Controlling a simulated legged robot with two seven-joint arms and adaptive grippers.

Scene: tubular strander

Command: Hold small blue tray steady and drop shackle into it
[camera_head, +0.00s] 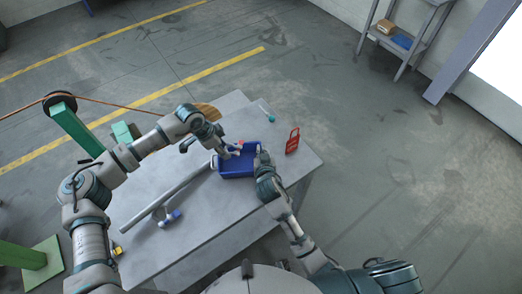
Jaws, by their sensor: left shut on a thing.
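The small blue tray (238,172) sits on the grey table near its middle. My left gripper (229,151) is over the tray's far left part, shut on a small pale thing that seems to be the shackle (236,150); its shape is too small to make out. My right gripper (261,152) is at the tray's right far corner, next to the rim. Its fingers are too small to tell whether they are closed on the rim. The grippers hide part of the tray's far side.
On the grey table (205,225) lie a long grey bar (180,190), a blue and white tool (170,217), a red tag-like item (293,141) and a teal-ended item (271,118). A brown item (208,111) is at the far edge. A green frame (75,128) stands left.

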